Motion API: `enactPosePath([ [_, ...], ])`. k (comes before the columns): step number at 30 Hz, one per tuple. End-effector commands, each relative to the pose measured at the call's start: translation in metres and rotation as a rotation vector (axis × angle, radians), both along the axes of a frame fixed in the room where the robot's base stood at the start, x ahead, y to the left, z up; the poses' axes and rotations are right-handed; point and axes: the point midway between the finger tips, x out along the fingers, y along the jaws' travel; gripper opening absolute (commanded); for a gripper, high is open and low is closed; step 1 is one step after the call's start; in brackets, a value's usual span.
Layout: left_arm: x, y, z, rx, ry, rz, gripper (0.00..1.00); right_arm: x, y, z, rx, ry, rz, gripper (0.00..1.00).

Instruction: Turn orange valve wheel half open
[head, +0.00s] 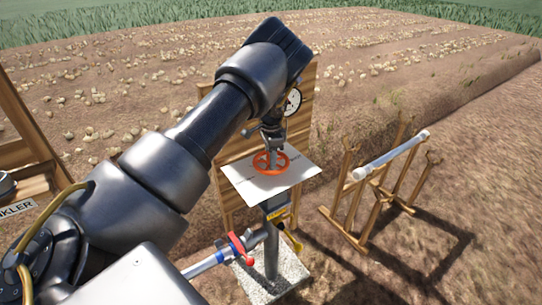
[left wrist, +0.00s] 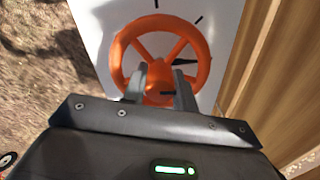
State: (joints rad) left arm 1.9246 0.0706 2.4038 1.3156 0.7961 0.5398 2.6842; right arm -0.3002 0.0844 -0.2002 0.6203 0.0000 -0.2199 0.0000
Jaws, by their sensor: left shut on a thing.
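The orange valve wheel (head: 270,162) sits over a white plate (head: 300,174) on a post in front of a wooden board. In the left wrist view the wheel (left wrist: 201,52) fills the upper middle, with black marks on the white plate around its rim and a black pointer on it. My left gripper (head: 272,160) reaches down from above. Its two fingers (left wrist: 160,92) are shut on the wheel near its hub, and they hide part of the hub and the lower rim. My right gripper is in neither view.
A round gauge (head: 293,102) is on the wooden board (head: 305,90) behind the wheel. A wooden rack (head: 348,235) holding a pale pipe (head: 392,156) stands at the right.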

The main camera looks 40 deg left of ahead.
Motion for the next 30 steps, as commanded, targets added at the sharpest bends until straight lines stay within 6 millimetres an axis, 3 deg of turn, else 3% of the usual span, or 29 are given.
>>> enactPosePath([
  [16,0.0005,0.0012,0.0013,0.003,-0.002,0.024,0.05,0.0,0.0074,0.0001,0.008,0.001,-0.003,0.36],
  [17,0.0005,0.0012,0.0013,0.003,-0.002,0.024,0.31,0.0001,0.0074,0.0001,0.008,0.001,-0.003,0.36],
  [21,0.0004,0.0008,0.001,0.003,-0.002,0.023,0.49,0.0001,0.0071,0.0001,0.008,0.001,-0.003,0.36],
  [30,0.0003,0.0003,0.0014,0.001,-0.001,0.022,0.5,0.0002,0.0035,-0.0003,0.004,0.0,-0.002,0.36],
])
